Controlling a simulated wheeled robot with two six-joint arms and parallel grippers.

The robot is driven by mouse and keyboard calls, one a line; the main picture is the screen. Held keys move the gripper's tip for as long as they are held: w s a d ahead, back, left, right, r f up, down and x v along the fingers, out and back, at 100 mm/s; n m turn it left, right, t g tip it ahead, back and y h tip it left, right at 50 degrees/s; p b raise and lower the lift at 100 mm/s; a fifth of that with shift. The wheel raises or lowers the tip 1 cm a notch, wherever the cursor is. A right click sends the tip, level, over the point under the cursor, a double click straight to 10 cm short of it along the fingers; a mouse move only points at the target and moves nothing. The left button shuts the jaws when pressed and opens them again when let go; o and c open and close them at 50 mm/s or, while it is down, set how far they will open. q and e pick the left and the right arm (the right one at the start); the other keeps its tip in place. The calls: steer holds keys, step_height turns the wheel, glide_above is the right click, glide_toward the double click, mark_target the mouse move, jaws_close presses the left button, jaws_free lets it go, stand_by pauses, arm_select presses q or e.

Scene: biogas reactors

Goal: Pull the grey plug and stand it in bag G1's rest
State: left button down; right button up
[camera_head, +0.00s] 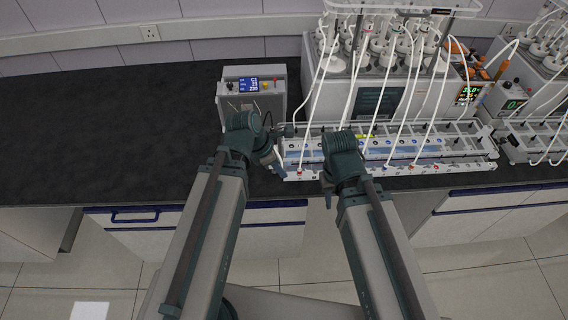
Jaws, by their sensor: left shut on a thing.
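My left gripper (277,157) is at the left end of the long white rack (290,173), low over the bench. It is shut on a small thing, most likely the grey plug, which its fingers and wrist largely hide. My right gripper is behind its own wrist (343,150), over the left-middle part of the rack. Its fingers are hidden, so I cannot tell whether it is open. Bag G1 and its rest are too small to make out among the row of bags and blue fittings in the rack.
A grey box with a blue display (249,85) stands behind my left gripper. The reactor unit (375,95) with bottles stands behind the rack, and white tubes hang down to the rack. A second unit (510,103) is at the right. The dark bench (100,130) is clear on the left.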

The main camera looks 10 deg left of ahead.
arm_select(q)
steer(key=shift+r+p, duration=1.5)
stand_by(0.3)
steer(key=shift+r+p, duration=0.8)
steer(key=shift+p, duration=0.05)
steer(key=shift+a, duration=0.1)
